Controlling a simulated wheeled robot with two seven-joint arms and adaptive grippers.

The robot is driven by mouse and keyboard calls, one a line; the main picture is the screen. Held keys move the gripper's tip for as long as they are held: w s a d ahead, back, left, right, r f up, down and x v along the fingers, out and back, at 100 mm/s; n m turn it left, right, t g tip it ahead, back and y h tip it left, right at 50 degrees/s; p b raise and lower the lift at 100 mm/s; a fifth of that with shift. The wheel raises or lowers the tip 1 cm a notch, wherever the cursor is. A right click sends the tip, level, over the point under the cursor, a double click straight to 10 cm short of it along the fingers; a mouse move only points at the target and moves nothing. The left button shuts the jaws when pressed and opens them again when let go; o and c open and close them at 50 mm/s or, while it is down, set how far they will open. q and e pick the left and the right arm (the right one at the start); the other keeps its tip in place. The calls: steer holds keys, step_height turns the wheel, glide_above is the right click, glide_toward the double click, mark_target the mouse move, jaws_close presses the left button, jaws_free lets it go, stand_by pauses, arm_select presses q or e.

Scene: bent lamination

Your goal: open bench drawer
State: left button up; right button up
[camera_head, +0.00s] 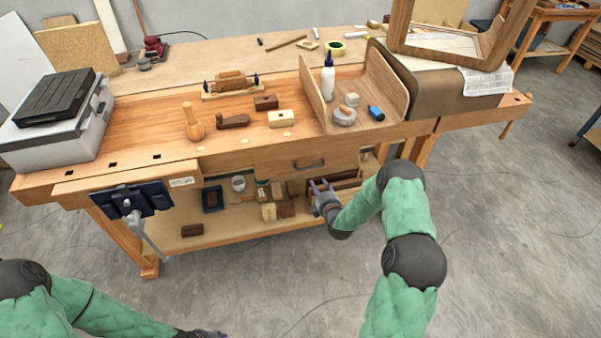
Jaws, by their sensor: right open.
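The bench drawer (283,164) is a wooden front under the top of the workbench (130,128), and it looks closed. My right gripper (321,185) is open and empty. Its fingers point up toward the handle from just below and a little to the right of it in the picture, and appear apart from it. My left gripper (205,334) is at the bottom edge, mostly cut off and far from the drawer; its jaws cannot be made out.
A lower shelf (232,225) holds several blocks and jars. On the bench top stand a mallet (192,122), a glue bottle (328,77) and a curved wooden piece (388,82). Open floor lies in front.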

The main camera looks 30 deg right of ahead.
mark_target(312, 167)
steer(key=shift+n+t, duration=0.3)
steer(key=shift+n, duration=0.2)
steer(key=shift+d+r+b+x, duration=0.2)
steer(key=shift+b+x, duration=0.35)
steer(key=shift+x, duration=1.3)
steer(key=shift+d+r+b+x, duration=0.15)
steer(key=shift+b+x, duration=0.4)
steer(key=shift+x, duration=1.35)
steer(key=shift+d+r+b+x, duration=0.1)
steer(key=shift+r+b+x, duration=0.3)
steer(key=shift+x, duration=1.45)
steer(key=shift+f, duration=0.15)
jaws_close()
